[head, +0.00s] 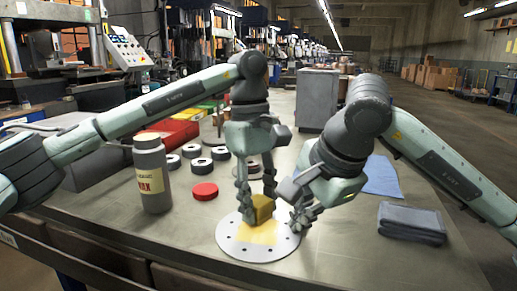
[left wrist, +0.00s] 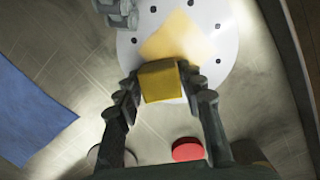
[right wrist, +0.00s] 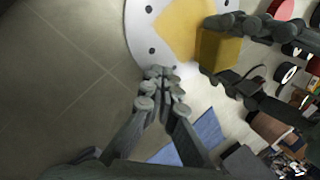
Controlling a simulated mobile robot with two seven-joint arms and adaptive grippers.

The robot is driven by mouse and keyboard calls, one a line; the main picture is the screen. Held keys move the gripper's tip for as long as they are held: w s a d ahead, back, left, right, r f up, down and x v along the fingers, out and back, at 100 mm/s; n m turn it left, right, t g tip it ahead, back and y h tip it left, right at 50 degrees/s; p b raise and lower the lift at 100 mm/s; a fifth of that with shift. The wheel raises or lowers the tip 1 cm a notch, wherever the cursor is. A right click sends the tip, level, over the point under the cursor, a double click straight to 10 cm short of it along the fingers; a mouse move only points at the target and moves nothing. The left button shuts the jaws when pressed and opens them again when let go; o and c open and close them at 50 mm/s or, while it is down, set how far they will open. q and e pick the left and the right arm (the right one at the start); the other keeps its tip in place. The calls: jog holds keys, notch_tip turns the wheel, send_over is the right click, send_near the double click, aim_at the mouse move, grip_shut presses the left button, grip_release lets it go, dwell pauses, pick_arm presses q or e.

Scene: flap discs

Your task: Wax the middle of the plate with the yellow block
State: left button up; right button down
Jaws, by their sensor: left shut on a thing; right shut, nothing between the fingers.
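The round pale plate (head: 230,240) with small dark holes near its rim lies on the table. A yellowish wax patch (head: 262,233) covers its middle; it also shows in the left wrist view (left wrist: 180,38) and the right wrist view (right wrist: 185,28). My left gripper (head: 258,207) is shut on the yellow block (head: 263,208), at the patch's far edge; whether the block touches the plate I cannot tell. The block also shows in the left wrist view (left wrist: 160,82) and right wrist view (right wrist: 216,50). My right gripper (head: 301,222) is shut and empty at the plate's right edge.
A grey wax bottle (head: 152,178) and a red disc (head: 204,191) stand left of the plate. Several dark rings (head: 191,151) lie behind. A folded grey cloth (head: 411,222) and a blue sheet (head: 382,178) lie on the right. A grey box (head: 317,98) stands at the back.

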aim_at(252, 245)
pick_arm(q)
jog(key=shift+s+a, duration=0.2)
jog(key=shift+s, duration=0.7)
jog(key=shift+s+a, duration=0.2)
jog(key=shift+s, duration=0.7)
jog(key=shift+s+a+f, duration=0.1)
jog(key=shift+s+a, duration=0.05)
jog(key=shift+s, duration=0.7)
jog(key=shift+s+a, duration=0.15)
jog(key=shift+s, duration=0.7)
jog(key=shift+w+d, duration=0.2)
jog(key=shift+w, duration=0.85)
jog(key=shift+w+d, duration=0.2)
jog(key=shift+w, duration=0.8)
jog(key=shift+w+d, duration=0.15)
jog(key=shift+w, duration=0.6)
jog(key=shift+w+d, duration=0.1)
jog(key=shift+w, duration=0.6)
jog(key=shift+r, duration=3.55)
